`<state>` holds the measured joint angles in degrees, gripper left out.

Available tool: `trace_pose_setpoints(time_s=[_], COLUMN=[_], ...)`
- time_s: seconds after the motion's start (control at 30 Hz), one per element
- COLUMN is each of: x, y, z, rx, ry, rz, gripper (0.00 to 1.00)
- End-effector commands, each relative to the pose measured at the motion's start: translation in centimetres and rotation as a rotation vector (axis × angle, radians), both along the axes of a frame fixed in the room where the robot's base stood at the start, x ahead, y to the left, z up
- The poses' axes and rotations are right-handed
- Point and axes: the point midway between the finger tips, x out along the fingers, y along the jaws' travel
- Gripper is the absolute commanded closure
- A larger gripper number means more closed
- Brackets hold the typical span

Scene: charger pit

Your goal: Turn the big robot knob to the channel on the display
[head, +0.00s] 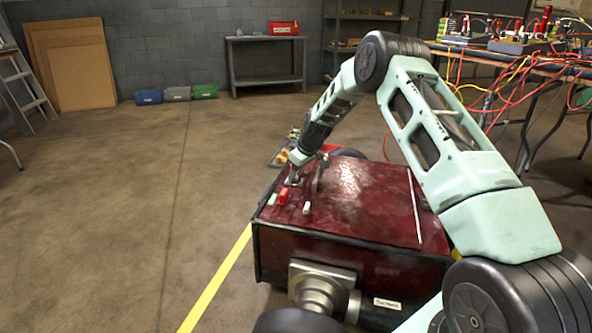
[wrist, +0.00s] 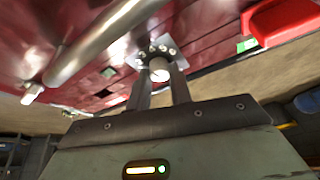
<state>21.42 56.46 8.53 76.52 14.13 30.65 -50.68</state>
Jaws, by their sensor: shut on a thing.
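The big robot (head: 365,205) is a dark red, box-shaped machine with black wheels, standing in front of me. My gripper (head: 293,177) reaches down to the left part of its top. In the wrist view my gripper (wrist: 160,80) is shut on a small pale knob (wrist: 159,67), with a finger on each side. The knob stands on a metal plate (wrist: 145,50) with several pale round marks or bolts around it. The fingers partly hide the knob, and its pointing direction cannot be read. No readable channel number or display shows in either view.
Near the gripper are a red part (head: 283,197) and a white part (head: 306,208) on the robot's top. A metal bar (wrist: 105,40) passes close by in the wrist view. A table with red cables (head: 500,60) stands at right.

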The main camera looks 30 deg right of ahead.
Motion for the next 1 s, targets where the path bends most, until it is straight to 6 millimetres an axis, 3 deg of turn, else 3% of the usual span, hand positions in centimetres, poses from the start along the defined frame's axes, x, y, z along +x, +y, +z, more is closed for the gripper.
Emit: trace_pose_setpoints(time_s=[0.23, 1.0], x=[-0.07, 0.04], y=[0.26, 0.51], z=[0.83, 0.29], rx=[0.002, 0.018], ry=[0.007, 0.020], rz=[-0.188, -0.830], gripper=[1.00, 1.00])
